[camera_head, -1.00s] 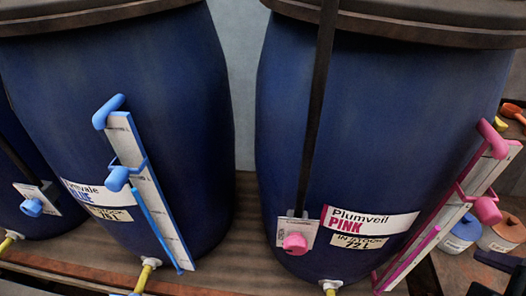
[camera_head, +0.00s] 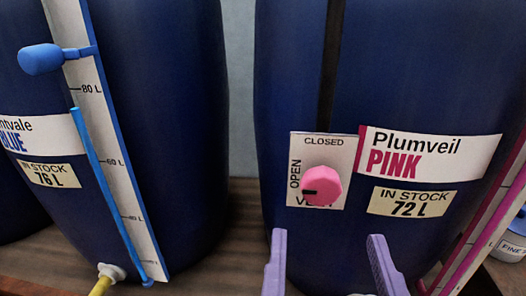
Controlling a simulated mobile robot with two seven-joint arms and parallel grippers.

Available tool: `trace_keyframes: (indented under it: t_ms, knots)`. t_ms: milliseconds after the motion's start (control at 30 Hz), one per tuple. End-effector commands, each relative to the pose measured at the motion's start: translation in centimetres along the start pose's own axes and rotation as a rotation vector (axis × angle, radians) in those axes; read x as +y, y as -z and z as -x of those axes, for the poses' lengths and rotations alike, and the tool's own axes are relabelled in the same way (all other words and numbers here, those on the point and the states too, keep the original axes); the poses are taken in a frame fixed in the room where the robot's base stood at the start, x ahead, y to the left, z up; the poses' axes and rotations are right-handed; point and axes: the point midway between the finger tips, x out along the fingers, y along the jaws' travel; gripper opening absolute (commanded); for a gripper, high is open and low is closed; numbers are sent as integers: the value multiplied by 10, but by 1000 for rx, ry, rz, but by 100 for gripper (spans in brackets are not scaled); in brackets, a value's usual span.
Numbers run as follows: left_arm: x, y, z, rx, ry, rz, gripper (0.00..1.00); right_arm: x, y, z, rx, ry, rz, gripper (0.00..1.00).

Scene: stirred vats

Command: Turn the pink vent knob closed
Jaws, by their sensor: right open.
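The pink vent knob (camera_head: 321,185) sits on a white plate (camera_head: 336,146) on the front of the Plumveil PINK vat (camera_head: 400,75). The plate reads CLOSED along its top and OPEN up its left side. The knob's dark mark points left, toward OPEN. My right gripper (camera_head: 326,236) shows as two purple fingers at the bottom of the view, spread wide apart. It is empty, and its fingertips appear below the knob, one to each side, apart from it. The word at the plate's bottom is partly hidden by the knob. My left gripper is not in view.
The blue vat (camera_head: 165,110) stands to the left, with a white level scale (camera_head: 100,130), a blue handle (camera_head: 42,58) and a yellow spout (camera_head: 102,284). A pink-edged scale (camera_head: 490,225) runs down the pink vat's right side. A narrow gap separates the vats.

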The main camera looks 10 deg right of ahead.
Motion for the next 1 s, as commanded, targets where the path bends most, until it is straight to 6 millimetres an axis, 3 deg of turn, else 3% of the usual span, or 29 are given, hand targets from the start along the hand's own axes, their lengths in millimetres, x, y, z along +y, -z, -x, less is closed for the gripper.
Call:
trace_keyframes:
  t_ms: [200,400,800,1000]
  knots:
    - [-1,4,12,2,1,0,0,-1,-4,-44,-3,4,-4,81]
    - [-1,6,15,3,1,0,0,-1,-2,-72,-1,3,-5,81]
    - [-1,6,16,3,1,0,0,-1,-1,-81,1,4,-6,80]
    - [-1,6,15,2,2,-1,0,-2,-1,-81,1,4,-6,58]
